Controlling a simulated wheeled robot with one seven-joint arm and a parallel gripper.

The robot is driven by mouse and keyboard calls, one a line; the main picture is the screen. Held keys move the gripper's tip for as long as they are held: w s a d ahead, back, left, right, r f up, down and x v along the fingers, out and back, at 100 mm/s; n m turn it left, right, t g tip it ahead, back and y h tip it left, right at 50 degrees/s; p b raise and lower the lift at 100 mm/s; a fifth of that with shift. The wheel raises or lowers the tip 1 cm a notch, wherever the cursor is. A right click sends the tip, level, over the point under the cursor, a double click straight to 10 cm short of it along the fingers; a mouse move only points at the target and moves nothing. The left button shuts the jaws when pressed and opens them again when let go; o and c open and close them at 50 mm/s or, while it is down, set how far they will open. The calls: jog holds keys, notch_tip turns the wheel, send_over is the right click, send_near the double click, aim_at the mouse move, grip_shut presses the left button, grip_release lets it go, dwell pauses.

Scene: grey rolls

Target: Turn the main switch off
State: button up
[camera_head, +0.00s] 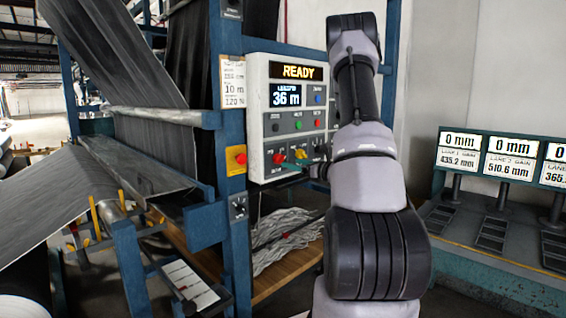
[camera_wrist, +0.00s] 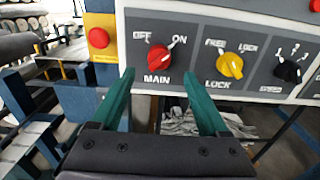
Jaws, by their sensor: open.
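The main switch is a red rotary knob (camera_wrist: 157,58) marked MAIN, with OFF at its upper left and ON at its upper right. Its pointer appears to lean toward ON. In the head view the red knob (camera_head: 279,158) is at the lower left of the control panel (camera_head: 257,130). My gripper (camera_wrist: 160,76) is open and empty in the wrist view, its green fingers spread below and to either side of the red knob, apparently not touching it. In the head view my gripper (camera_head: 290,167) is just in front of the panel's lower edge, partly hidden by my arm.
A yellow LOCK knob (camera_wrist: 230,66) and a black speed knob (camera_wrist: 288,70) sit right of the main switch. A red button on a yellow plate (camera_head: 237,160) is on the blue post at left. The panel display reads READY (camera_head: 299,72).

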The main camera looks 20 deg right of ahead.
aim_at(283, 158)
jog(key=x, duration=0.6)
jog(key=shift+w+a, duration=0.1)
grip_shut()
jog(key=shift+n, duration=0.4)
jog(key=n, duration=0.3)
jog(key=shift+n, duration=0.3)
jog(key=n, duration=0.4)
jog(key=shift+n, duration=0.3)
jog(key=n, duration=0.8)
jog(key=shift+n, duration=0.6)
